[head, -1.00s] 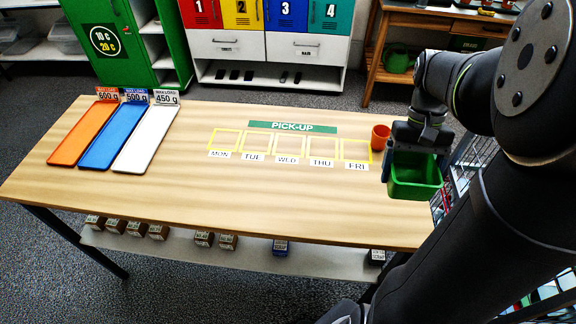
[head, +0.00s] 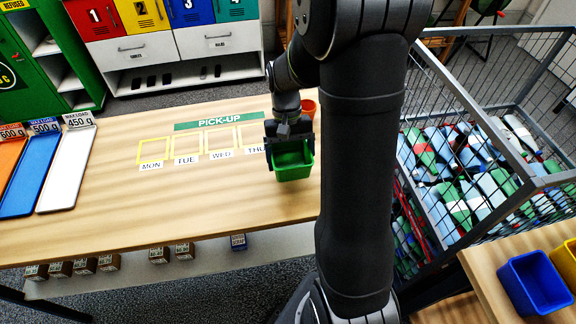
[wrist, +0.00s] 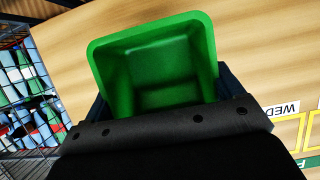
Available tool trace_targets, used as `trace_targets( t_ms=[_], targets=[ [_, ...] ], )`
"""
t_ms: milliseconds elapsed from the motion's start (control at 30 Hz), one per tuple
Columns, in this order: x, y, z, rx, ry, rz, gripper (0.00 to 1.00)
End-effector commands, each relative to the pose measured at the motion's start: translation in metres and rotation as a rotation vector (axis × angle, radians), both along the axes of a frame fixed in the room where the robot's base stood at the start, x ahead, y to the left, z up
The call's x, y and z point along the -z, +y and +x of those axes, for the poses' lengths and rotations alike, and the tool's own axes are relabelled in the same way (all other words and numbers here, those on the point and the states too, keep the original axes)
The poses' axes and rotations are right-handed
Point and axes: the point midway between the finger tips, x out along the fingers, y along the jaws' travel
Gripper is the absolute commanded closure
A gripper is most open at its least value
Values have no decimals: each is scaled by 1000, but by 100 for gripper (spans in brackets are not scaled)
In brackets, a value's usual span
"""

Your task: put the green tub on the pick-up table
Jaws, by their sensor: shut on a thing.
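The green tub (head: 293,166) is held in my gripper (head: 289,140) over the right part of the pick-up table (head: 200,210). My gripper is shut on the tub. The tub looks upright and empty. In the wrist view the tub (wrist: 160,75) opens toward the camera and its inside is bare, with wood tabletop around it. Whether its base touches the tabletop I cannot tell. The green PICK-UP strip (head: 220,120) and yellow day frames lie left of the tub. My arm hides the table's right end.
An orange cup (head: 308,108) stands just behind my gripper. Orange, blue and white trays (head: 66,172) lie at the table's left. A wire cage (head: 480,130) full of bottles stands at the right. A blue bin (head: 535,283) stands at lower right. The front of the table is clear.

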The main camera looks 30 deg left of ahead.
Motion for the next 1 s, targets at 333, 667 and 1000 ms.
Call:
trace_targets(
  t_ms=[333, 667, 1000],
  targets=[
    [32, 5, -2, 1, 2, -4, 37],
    [43, 5, -1, 1, -1, -1, 37],
    [46, 5, -1, 0, -1, -1, 0]
  ],
)
